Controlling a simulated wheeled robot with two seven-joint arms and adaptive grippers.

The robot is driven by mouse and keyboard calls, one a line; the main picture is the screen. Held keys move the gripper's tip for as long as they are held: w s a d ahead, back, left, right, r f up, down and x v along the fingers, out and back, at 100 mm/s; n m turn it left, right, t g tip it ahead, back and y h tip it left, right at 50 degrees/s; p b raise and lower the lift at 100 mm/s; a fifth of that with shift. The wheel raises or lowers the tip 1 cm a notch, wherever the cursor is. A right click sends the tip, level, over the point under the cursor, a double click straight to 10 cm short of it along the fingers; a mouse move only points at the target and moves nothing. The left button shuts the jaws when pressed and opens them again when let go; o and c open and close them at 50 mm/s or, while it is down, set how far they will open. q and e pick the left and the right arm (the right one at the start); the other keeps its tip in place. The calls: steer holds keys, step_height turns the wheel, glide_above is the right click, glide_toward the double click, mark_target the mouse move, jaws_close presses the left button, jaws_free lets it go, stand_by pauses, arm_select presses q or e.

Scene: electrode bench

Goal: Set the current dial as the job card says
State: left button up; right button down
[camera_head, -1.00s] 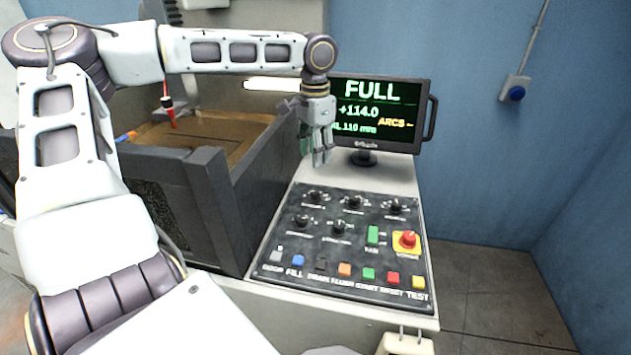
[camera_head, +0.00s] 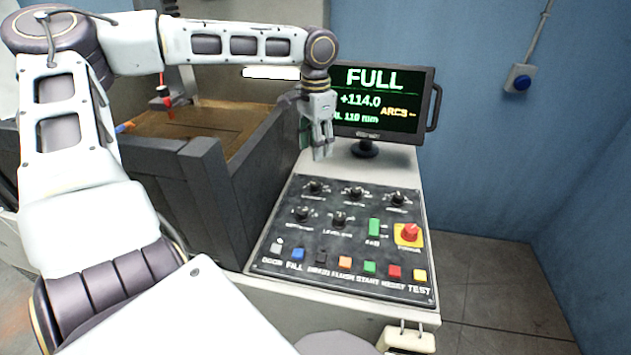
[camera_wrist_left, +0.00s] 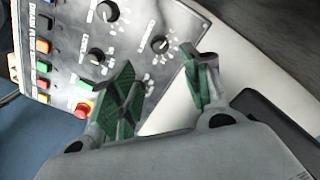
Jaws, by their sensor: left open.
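The black control panel (camera_head: 282,240) lies on the sloping bench top. It has a back row of three black dials, left (camera_head: 315,187), middle (camera_head: 354,194) and right (camera_head: 397,199), and a front row of two, left (camera_head: 302,214) and right (camera_head: 339,219). My left gripper (camera_head: 319,153) is open and empty, above the bench behind the panel, apart from the dials. In the left wrist view its green-padded fingers (camera_wrist_left: 163,90) are spread near the panel's edge. I see no job card.
A monitor (camera_head: 375,100) reading FULL and +114.0 stands behind the panel. A dark-walled tank (camera_head: 205,200) is left of it. A red emergency button (camera_head: 408,233) and a row of coloured buttons are on the panel. Free floor (camera_head: 490,275) lies to the right.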

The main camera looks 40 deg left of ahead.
mark_target(315, 183)
arm_select(q)
step_height(315, 183, down, 10)
steer(key=shift+f+b, duration=0.1)
steer(key=shift+b, duration=0.6)
steer(key=shift+f, duration=0.9)
arm_select(e)
steer(key=shift+w+a+r, duration=0.1)
steer(key=shift+w+a, duration=0.2)
steer(key=shift+w, duration=0.3)
steer(key=shift+w+a+r, duration=0.1)
steer(key=shift+w+a, duration=0.25)
steer(key=shift+w, duration=0.25)
steer(key=shift+w+a+r, duration=0.1)
steer(key=shift+w+a, duration=0.2)
steer(key=shift+w, duration=0.3)
arm_select(q)
jaws_close()
arm_select(e)
steer(key=shift+s+f, duration=0.1)
steer(key=shift+s, duration=0.2)
arm_select(q)
steer(key=shift+r, duration=0.1)
arm_select(e)
steer(key=shift+s+d, duration=0.1)
